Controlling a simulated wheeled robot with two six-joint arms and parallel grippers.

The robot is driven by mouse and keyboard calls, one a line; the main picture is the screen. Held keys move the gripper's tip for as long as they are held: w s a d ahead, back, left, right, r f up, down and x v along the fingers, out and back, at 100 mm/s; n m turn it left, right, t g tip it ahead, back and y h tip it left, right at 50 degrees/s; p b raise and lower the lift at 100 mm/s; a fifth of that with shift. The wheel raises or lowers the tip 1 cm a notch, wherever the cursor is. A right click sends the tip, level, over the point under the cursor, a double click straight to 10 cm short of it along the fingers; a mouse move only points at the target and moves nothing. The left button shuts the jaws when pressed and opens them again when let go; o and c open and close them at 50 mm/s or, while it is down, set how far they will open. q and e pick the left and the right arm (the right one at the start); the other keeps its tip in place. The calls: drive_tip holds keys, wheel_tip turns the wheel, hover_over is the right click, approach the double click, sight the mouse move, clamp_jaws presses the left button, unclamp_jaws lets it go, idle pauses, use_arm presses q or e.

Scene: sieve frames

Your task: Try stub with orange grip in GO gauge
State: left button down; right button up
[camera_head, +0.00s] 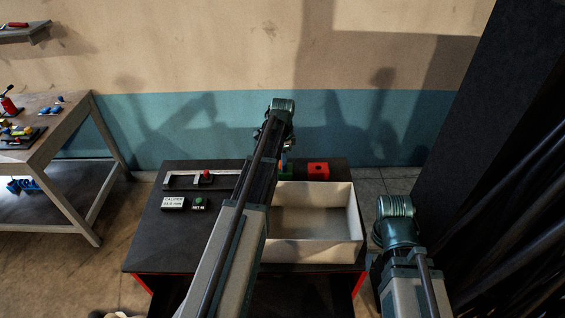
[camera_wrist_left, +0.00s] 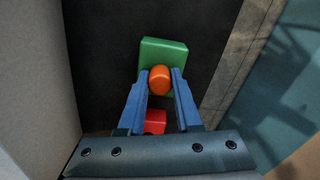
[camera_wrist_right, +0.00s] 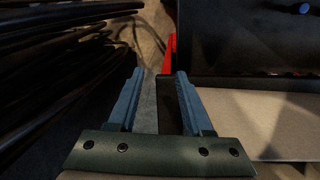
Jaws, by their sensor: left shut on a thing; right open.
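In the left wrist view an orange grip (camera_wrist_left: 160,80) is between the fingertips of my left gripper (camera_wrist_left: 160,74), which is shut on it. The stub's lower part is hidden under the grip. A green block (camera_wrist_left: 165,52) lies right below and behind the grip; I cannot tell whether the stub is in it or above it. In the head view the green block (camera_head: 286,171) is mostly covered by my left arm. A red block (camera_head: 318,171) with a dark hole stands to its right. My right gripper (camera_wrist_right: 160,74) is open and empty beside the table's right side.
A white open tray (camera_head: 313,251) fills the table's front right. A caliper-like dark tool with a red part (camera_head: 205,178), a CALIPER label block (camera_head: 173,203) and a green button on a small base (camera_head: 199,202) are at left. A wooden bench (camera_head: 75,115) stands further left.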

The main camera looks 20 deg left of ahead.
idle(0.6)
use_arm(q)
drive_tip(key=shift+r+p, duration=3.25)
